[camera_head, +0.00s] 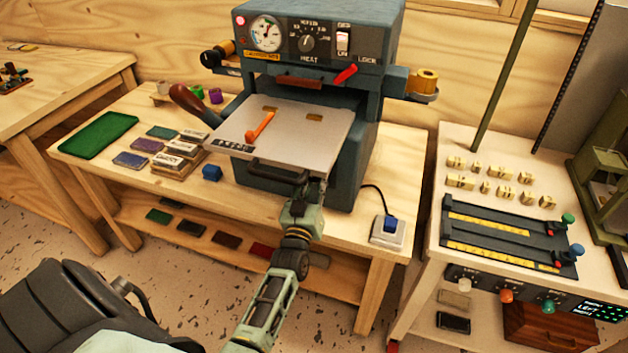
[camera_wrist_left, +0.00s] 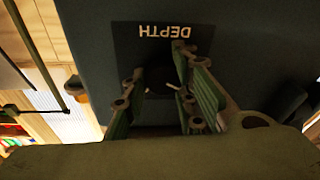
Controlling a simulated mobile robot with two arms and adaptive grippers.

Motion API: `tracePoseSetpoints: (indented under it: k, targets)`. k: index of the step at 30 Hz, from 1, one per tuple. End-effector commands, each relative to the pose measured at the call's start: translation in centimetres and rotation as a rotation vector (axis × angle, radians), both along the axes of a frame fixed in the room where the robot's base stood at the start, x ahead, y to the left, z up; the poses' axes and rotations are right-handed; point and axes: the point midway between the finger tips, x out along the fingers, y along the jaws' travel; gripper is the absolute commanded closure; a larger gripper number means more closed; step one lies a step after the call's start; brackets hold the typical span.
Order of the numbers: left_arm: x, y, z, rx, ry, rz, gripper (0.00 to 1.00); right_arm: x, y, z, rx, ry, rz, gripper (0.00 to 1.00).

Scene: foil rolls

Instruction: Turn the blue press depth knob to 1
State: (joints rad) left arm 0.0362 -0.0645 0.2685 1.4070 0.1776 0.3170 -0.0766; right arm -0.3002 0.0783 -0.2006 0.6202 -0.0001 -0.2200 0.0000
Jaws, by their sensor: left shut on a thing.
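The blue press (camera_head: 345,130) stands on the wooden bench, its pale tray swung out in front. In the left wrist view, an upside-down DEPTH label (camera_wrist_left: 160,31) shows on the press's dark front. The dark depth knob (camera_wrist_left: 157,82) is below it in that picture, in shadow. My left gripper (camera_wrist_left: 156,76) has its fingers on both sides of the knob and is shut on it. Its dial numbers and pointer cannot be read. In the head view my left arm reaches up to the press front under the tray, which hides the fingers and knob. My right gripper is not in view.
The pale tray (camera_head: 300,122) with an orange handle overhangs my left wrist. A green tray (camera_head: 98,135) and foil stacks (camera_head: 178,158) lie to the left. A second table (camera_head: 470,150) stands right.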

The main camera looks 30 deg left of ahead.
Motion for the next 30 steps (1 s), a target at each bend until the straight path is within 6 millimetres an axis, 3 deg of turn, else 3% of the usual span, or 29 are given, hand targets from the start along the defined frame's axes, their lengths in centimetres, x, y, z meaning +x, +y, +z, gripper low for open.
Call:
tracePoseSetpoints:
  k: [1, 5, 21, 26, 30]
  targets:
    - [0.0, -0.7, -0.8, -0.01, 0.015, -0.01, 0.72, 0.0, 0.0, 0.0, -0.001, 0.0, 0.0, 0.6]
    - [0.0, -0.6, -0.8, -0.009, 0.016, -0.009, 0.6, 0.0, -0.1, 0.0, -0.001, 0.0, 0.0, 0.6]
    - [-0.2, -0.3, -0.4, -0.003, 0.007, -0.003, 0.6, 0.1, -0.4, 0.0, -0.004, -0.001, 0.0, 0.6]
    - [-2.0, -0.9, -0.7, -0.003, 0.008, -0.004, 0.6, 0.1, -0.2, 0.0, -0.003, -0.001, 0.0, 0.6]
    - [-4.8, -1.8, -1.2, -0.004, 0.01, -0.003, 0.6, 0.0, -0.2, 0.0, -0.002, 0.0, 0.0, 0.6]
